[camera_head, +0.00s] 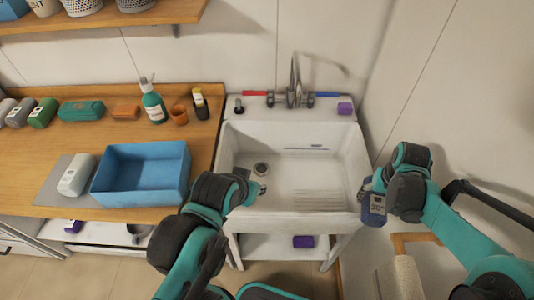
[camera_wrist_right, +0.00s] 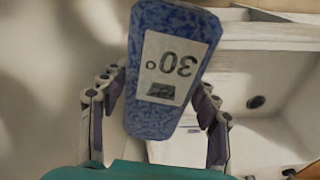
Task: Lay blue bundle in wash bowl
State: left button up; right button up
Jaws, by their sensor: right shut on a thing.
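The blue bundle (camera_head: 374,210) has a white label that reads 30° in the right wrist view (camera_wrist_right: 151,112). My right gripper (camera_head: 368,194) is shut on it, with one finger on each side in the right wrist view. It holds the bundle just right of the wash bowl's right edge, outside the bowl. The wash bowl (camera_head: 290,168) is the white sink below the tap, with no bundle in it. My left gripper (camera_head: 254,182) is over the bowl's left part. Its fingers are small and partly hidden, so I cannot tell their opening.
A blue bin (camera_head: 142,173) and a pale bundle (camera_head: 77,175) are on the wooden counter (camera_head: 105,145) at left. A tap (camera_head: 295,88) and a purple block (camera_head: 345,108) are at the bowl's back. Another purple block (camera_head: 303,241) lies underneath. The wall is close at right.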

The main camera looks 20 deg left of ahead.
aim_at(135, 182)
jog(key=k+j, duration=0.15)
jog(key=j, duration=0.2)
jog(key=k+j+u, duration=0.1)
jog(key=j, duration=0.2)
jog(key=k+j, duration=0.2)
jog(key=j, duration=0.15)
jog(key=k+j+u, duration=0.1)
jog(key=j, duration=0.25)
jog(key=k, duration=0.05)
